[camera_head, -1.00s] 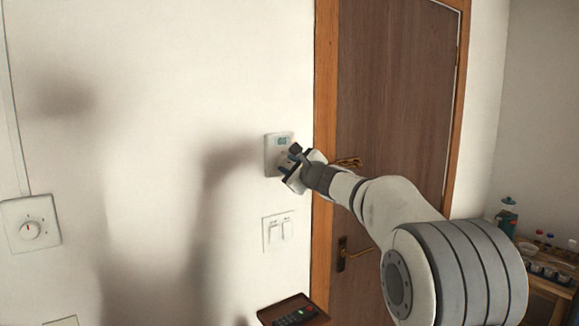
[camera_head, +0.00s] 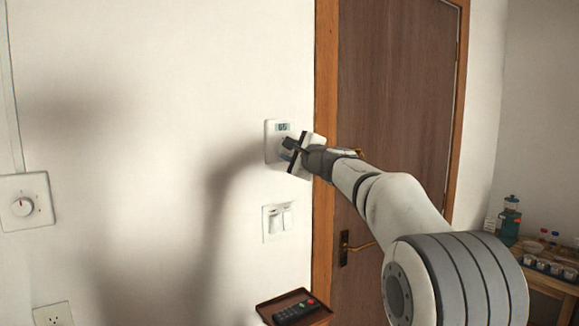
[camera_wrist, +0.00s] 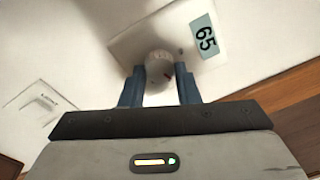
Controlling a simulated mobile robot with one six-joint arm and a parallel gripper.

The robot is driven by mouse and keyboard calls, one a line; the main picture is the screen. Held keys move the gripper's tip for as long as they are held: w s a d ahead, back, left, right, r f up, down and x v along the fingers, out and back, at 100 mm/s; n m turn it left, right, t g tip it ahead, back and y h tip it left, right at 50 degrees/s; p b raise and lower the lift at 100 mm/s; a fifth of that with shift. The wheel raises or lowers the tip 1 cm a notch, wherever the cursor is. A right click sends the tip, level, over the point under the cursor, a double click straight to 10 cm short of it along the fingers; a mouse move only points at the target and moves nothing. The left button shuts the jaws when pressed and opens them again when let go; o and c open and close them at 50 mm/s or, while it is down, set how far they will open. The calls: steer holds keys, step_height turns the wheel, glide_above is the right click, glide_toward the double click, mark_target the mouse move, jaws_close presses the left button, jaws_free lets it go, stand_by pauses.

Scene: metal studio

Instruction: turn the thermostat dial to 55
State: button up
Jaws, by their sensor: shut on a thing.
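The thermostat (camera_head: 271,146) is a white plate on the wall left of the door. Its small display reads 65 in the wrist view (camera_wrist: 205,38), turned on its side. The round white dial (camera_wrist: 159,72) has a red mark on its right side. My gripper (camera_wrist: 161,84) is shut on the dial, with one blue-grey finger on each side. In the head view my gripper (camera_head: 290,151) reaches the thermostat from the right and covers most of the dial.
A light switch (camera_head: 278,221) is below the thermostat. Another wall dial (camera_head: 24,204) is at the far left. The wooden door (camera_head: 395,90) is behind my arm. A tray (camera_head: 267,305) with a remote (camera_head: 297,312) is below.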

steer(key=n+b, duration=0.6)
steer(key=b, duration=0.1)
steer(key=shift+f+n+y, duration=0.3)
steer(key=shift+f+n, duration=0.1)
steer(key=n+b, duration=0.3)
steer(key=n, duration=0.1)
steer(key=shift+w+r+n+y, duration=0.1)
steer(key=shift+r+n+y, duration=0.05)
steer(key=shift+n+y, duration=0.2)
steer(key=shift+r+n+b, duration=0.15)
steer(key=shift+n+b, duration=0.55)
steer(key=shift+n, duration=0.45)
steer(key=o, duration=1)
steer(key=shift+r, duration=0.15)
steer(key=shift+d, duration=0.1)
